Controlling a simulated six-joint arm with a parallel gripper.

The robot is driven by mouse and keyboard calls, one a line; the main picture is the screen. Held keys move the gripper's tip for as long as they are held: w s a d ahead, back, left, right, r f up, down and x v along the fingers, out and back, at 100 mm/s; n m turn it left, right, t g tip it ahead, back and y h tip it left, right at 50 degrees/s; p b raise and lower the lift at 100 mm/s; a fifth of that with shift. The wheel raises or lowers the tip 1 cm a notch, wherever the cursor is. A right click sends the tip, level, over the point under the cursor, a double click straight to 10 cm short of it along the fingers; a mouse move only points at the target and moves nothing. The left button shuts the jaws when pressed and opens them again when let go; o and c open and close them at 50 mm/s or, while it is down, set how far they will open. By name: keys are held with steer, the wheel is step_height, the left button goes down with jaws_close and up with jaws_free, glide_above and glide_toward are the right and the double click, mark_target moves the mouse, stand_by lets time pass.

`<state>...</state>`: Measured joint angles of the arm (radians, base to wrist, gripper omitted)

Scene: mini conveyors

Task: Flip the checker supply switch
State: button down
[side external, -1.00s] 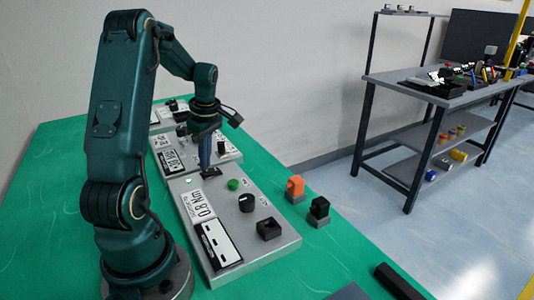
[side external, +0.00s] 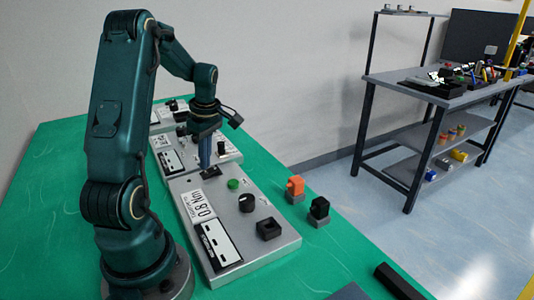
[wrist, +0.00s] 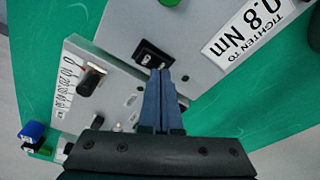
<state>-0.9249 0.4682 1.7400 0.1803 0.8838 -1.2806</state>
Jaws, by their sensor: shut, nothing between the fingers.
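A black rocker switch (side external: 211,172) sits at the far end of the nearest grey panel (side external: 262,243). It also shows in the wrist view (wrist: 150,54), in a black frame with a pale mark on it. My gripper (side external: 205,166) points down at the switch with its blue fingers together and nothing between them. In the wrist view the fingertips (wrist: 160,73) overlap the switch's near edge. I cannot tell whether they press on it. The fingers hide part of the switch.
The same panel carries a green button (side external: 233,184), a black knob (side external: 246,203), a black socket block (side external: 269,229) and a "0.8 Nm" label (side external: 199,205). An orange part (side external: 295,187) and a black part (side external: 319,208) stand to the right. More panels (side external: 180,158) lie behind.

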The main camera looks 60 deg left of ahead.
step_height(320, 180, up, 6)
stand_by(0.6)
steer(key=shift+w+d, duration=0.1)
steer(key=w+d+r+m+t+y, duration=0.15)
steer(key=d+r+m, duration=0.25)
steer(key=d, duration=0.4)
steer(key=w+d+r+m+t+h, duration=0.1)
steer(key=w+d+r+m+t, duration=0.2)
steer(key=d, duration=0.4)
steer(key=s+d+f+m+t+h, duration=0.2)
steer(key=s+d+m, duration=0.5)
steer(key=d+m, duration=0.5)
steer(key=m, duration=0.5)
steer(key=shift+s+d+f, duration=0.15)
steer(key=shift+s+f, duration=0.15)
steer(key=shift+s, duration=0.1)
